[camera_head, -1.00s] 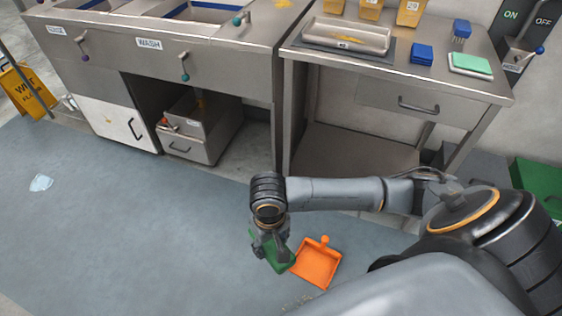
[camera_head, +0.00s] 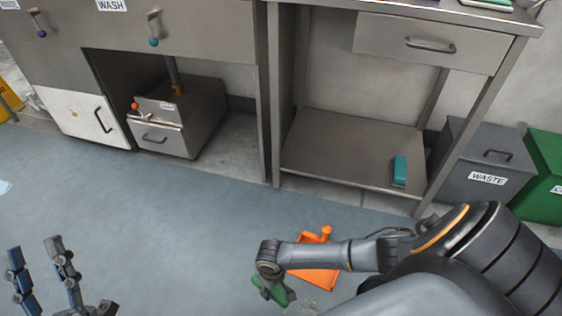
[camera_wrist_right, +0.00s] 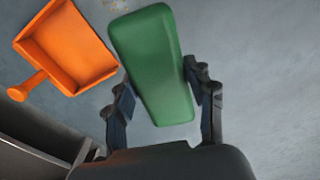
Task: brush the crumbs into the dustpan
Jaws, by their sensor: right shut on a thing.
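The orange dustpan (camera_head: 314,277) lies on the floor, partly behind my right arm; its handle points away in the head view. It also shows whole in the right wrist view (camera_wrist_right: 68,45). My right gripper (camera_head: 271,278) is shut on a green block-shaped brush (camera_wrist_right: 153,65), which also shows in the head view (camera_head: 266,291), just left of the dustpan. Its bristles are not visible. Pale crumbs (camera_head: 308,305) lie on the floor in front of the dustpan and right of the brush. My left gripper (camera_head: 36,250) is open and empty at the bottom left.
A steel table with a lower shelf (camera_head: 340,158) stands beyond the dustpan, with a teal block (camera_head: 399,170) on the shelf. A grey waste bin (camera_head: 480,165) and green bin (camera_head: 545,175) stand right. A sink unit (camera_head: 180,50) stands left. The floor between is clear.

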